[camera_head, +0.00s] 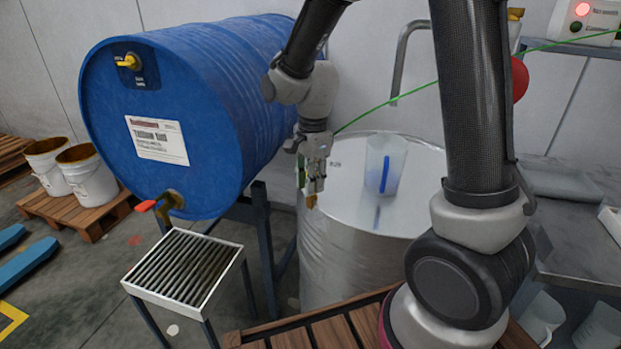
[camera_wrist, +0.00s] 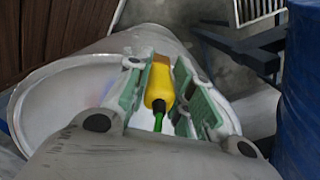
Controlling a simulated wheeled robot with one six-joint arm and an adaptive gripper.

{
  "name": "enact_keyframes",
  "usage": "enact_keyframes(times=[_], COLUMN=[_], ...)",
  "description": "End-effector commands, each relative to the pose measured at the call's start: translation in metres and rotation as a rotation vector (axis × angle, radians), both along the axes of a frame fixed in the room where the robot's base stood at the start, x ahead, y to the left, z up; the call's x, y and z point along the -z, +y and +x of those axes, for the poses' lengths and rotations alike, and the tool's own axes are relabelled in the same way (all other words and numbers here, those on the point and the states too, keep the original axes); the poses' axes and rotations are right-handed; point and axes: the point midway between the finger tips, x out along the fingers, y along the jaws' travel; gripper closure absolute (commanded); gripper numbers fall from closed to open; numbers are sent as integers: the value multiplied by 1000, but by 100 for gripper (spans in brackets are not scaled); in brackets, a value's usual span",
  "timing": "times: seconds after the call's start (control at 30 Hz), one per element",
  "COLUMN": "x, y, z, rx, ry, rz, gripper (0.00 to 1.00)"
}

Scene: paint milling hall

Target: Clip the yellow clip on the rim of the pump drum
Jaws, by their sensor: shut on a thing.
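The yellow clip (camera_wrist: 158,88) is held between the green-padded fingers of my gripper (camera_wrist: 157,98), which is shut on it. Its copper-coloured jaws point away from my wrist, and a green cable runs from its back end. In the head view, my gripper (camera_head: 313,180) hangs at the left edge of the silver drum, and the clip (camera_head: 311,201) shows at its tip. The silver drum (camera_head: 340,225), the likely pump drum, stands upright; its rim also shows in the wrist view (camera_wrist: 28,92). I cannot tell whether the clip touches the rim.
A clear cup (camera_head: 385,165) stands on the silver drum's lid. A large blue drum (camera_head: 190,100) lies on a stand to the left, with a grated table (camera_head: 185,265) before it. The green cable (camera_head: 430,88) crosses behind my arm to a control box (camera_head: 585,20).

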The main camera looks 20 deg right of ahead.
Motion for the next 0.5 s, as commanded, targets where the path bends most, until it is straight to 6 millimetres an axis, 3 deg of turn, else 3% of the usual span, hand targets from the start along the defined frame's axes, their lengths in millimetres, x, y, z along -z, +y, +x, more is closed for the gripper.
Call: enact_keyframes(times=[0.5], x=[13], y=[0], z=[0], rx=[0], ry=[0], rz=[0], gripper=[100])
